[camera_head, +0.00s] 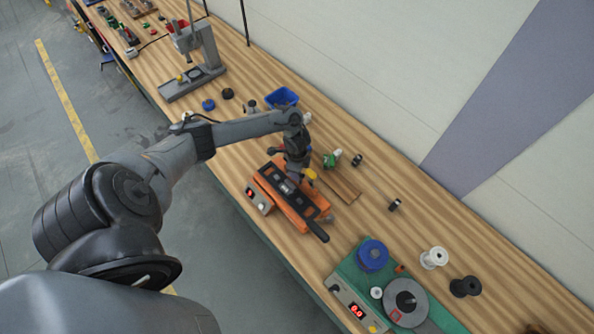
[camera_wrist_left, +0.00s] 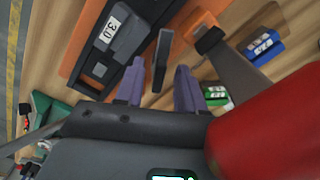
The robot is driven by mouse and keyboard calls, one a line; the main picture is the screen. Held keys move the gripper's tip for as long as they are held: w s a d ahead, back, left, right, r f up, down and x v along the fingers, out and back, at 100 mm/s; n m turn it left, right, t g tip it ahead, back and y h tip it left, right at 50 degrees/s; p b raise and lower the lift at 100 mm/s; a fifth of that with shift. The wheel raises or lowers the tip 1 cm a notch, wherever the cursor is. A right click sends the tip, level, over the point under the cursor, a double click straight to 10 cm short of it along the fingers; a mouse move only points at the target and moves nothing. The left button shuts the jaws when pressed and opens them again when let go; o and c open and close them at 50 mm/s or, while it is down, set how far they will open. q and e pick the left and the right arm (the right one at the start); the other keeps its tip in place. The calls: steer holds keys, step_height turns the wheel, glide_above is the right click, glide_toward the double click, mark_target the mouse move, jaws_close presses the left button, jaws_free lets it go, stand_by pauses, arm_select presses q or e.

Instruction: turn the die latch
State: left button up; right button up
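The strander (camera_head: 278,187), a long black body on an orange base, stands at the bench's near side in the head view. In the left wrist view its black body (camera_wrist_left: 110,42) bears a white "3.0" label. A dark grey upright lever (camera_wrist_left: 161,58), which looks like the die latch, stands beside that body. My left gripper (camera_head: 297,178) reaches down over the strander. In the left wrist view its two purple-grey fingers (camera_wrist_left: 159,86) are apart, with the lever showing between and just beyond their tips. I cannot tell whether they touch it. My right gripper is not in view.
A blue block (camera_wrist_left: 263,47) and a green block (camera_wrist_left: 215,95) lie close by in the wrist view. A large red shape (camera_wrist_left: 275,130) fills its right side. In the head view, a green machine with a disc (camera_head: 406,302) and spools (camera_head: 434,258) stand to the lower right.

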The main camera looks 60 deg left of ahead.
arm_select(q)
step_height(320, 180, up, 10)
steer(key=shift+r, duration=0.25)
stand_by(0.4)
